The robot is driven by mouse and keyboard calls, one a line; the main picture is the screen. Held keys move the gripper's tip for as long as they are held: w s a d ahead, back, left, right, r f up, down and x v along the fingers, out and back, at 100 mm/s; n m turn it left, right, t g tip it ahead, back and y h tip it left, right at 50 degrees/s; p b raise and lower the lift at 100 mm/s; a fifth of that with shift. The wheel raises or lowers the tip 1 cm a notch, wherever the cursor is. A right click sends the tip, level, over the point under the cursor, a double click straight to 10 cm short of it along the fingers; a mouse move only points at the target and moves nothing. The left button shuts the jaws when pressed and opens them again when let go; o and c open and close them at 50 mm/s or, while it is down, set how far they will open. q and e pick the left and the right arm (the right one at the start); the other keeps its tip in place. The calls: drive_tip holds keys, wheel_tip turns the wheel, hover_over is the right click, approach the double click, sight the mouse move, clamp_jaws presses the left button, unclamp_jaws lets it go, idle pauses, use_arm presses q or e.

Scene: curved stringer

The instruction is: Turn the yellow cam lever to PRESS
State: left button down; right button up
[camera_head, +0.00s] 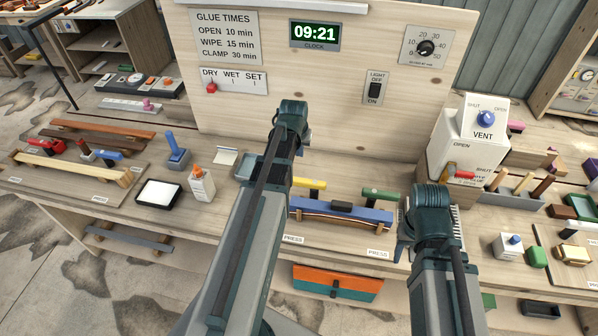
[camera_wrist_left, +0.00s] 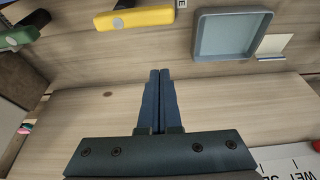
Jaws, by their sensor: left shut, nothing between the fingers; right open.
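The yellow cam lever (camera_head: 312,184) lies roughly level on the bench, just right of my left arm, which partly covers it in the head view. It also shows at the top of the left wrist view (camera_wrist_left: 135,18). My left gripper (camera_wrist_left: 160,72) is shut and empty, apart from the lever. In the head view its fingers are hidden behind my left wrist. A PRESS label (camera_head: 292,239) is on the bench front, near the lever. My right gripper (camera_head: 403,245) is low at the right of the press, mostly hidden by its own wrist; nothing is seen in it.
A green lever (camera_head: 381,194) lies right of the yellow one. A blue bar (camera_head: 360,213) lies over a curved wooden strip. An upright backboard (camera_head: 330,110) stands behind. A shallow grey-blue tray (camera_wrist_left: 232,35) is beside the yellow lever. A glue bottle (camera_head: 201,184) stands to the left.

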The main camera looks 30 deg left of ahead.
sight(308, 183)
use_arm(q)
drive_tip(key=shift+f, duration=0.1)
wheel_tip(308, 183, down, 9)
drive_tip(key=b, duration=0.9)
drive_tip(key=shift+s+d+f, duration=0.15)
drive_tip(key=shift+s, duration=0.2)
